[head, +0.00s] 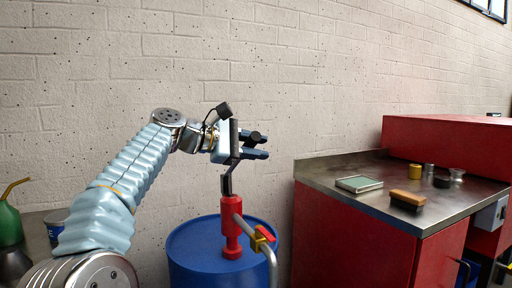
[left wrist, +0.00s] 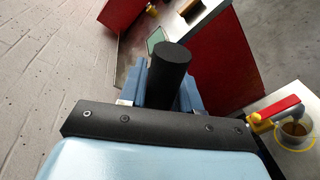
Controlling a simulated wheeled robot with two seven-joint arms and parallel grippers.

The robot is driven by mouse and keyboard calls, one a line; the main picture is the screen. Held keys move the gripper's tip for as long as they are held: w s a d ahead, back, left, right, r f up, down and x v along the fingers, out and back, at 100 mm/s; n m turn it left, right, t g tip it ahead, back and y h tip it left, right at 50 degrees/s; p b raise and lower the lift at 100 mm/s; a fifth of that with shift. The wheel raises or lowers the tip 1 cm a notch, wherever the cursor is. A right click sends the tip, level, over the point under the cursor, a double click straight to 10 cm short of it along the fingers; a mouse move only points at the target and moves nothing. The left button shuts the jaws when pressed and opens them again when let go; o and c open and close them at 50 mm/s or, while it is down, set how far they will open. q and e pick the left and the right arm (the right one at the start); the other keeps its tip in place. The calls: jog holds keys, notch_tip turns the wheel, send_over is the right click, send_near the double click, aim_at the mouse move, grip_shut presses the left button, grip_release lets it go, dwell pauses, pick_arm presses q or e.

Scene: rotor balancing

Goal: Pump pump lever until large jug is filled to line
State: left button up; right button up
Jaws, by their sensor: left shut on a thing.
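A red pump (head: 231,228) stands on a blue drum (head: 190,250). Its dark lever (head: 227,182) rises steeply to my left gripper (head: 262,154). In the left wrist view, the lever's black grip (left wrist: 172,75) stands between the blue fingers, and my left gripper is shut on it. A pale container with a yellow ring (left wrist: 295,133) and brown liquid inside shows at the lower right of that view, below the spout; it may be the large jug. Its fill line cannot be made out. My right gripper is not in view.
A red valve handle (head: 265,233) sits on the curved spout pipe (head: 271,262). A red bench (head: 340,235) at the right bears a green-topped tray (head: 359,184), a brush (head: 408,198) and small pots. A green oil can (head: 9,222) is at far left. The brick wall is behind.

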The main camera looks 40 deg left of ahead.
pick_arm(q)
grip_shut()
jog(key=f+b, duration=0.1)
jog(key=b, duration=0.1)
jog(key=d+f+m+b, duration=0.1)
jog(key=f+b, duration=0.1)
jog(key=s+d+f+m+b, duration=0.1)
jog(key=shift+d+f+y+b, duration=0.1)
jog(key=shift+f+y+b, duration=0.2)
jog(key=shift+f+b, duration=0.1)
jog(key=o, duration=0.9)
grip_release()
jog(key=v, duration=1.4)
jog(key=shift+p, duration=0.35)
jog(key=shift+d+f, duration=0.1)
